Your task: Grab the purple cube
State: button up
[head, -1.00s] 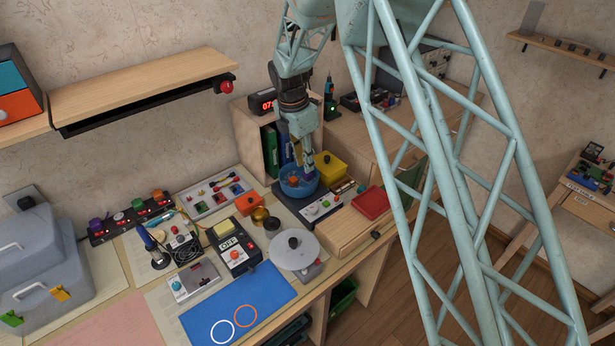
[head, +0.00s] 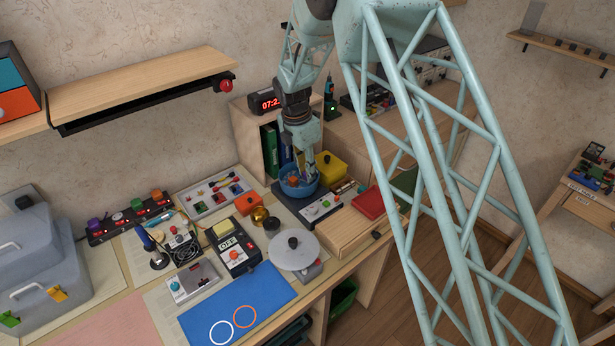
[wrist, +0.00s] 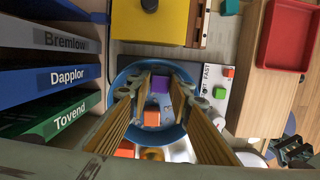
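A blue round bowl (head: 300,190) stands on the bench in the head view; its rim also shows in the wrist view (wrist: 119,82). The purple cube (wrist: 160,84) is between my fingertips, over or in the bowl. My gripper (wrist: 161,88) points down into the bowl, with its fingers apart on either side of the cube. A narrow gap seems to show beside the cube, so I see no firm contact. An orange cube (wrist: 152,118) lies in the bowl nearer my palm. In the head view the fingertips and the purple cube are too small to make out clearly.
A yellow box (wrist: 150,20) stands just behind the bowl. Upright binders (wrist: 50,77) stand close on its left. A control panel (head: 320,207) is in front, and a red tray (wrist: 290,35) is to the right. A blue mat (head: 240,300) lies toward the front.

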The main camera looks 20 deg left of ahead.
dwell(0.3)
jog(key=c, duration=0.3)
jog(key=shift+r, duration=0.1)
jog(key=shift+r+p, duration=0.35)
jog(key=shift+r, duration=1.2)
jog(key=shift+s+d+r, duration=0.1)
jog(key=shift+s+r, duration=0.05)
jog(key=s+d, duration=0.3)
jog(key=s, duration=0.4)
jog(key=s+d+r, duration=0.1)
jog(key=s+d, duration=0.2)
jog(key=s, duration=0.4)
jog(key=shift+d+r+p, duration=0.2)
jog(key=shift+d+p, duration=0.1)
jog(key=shift+p, duration=0.15)
jog(key=shift+d, duration=0.15)
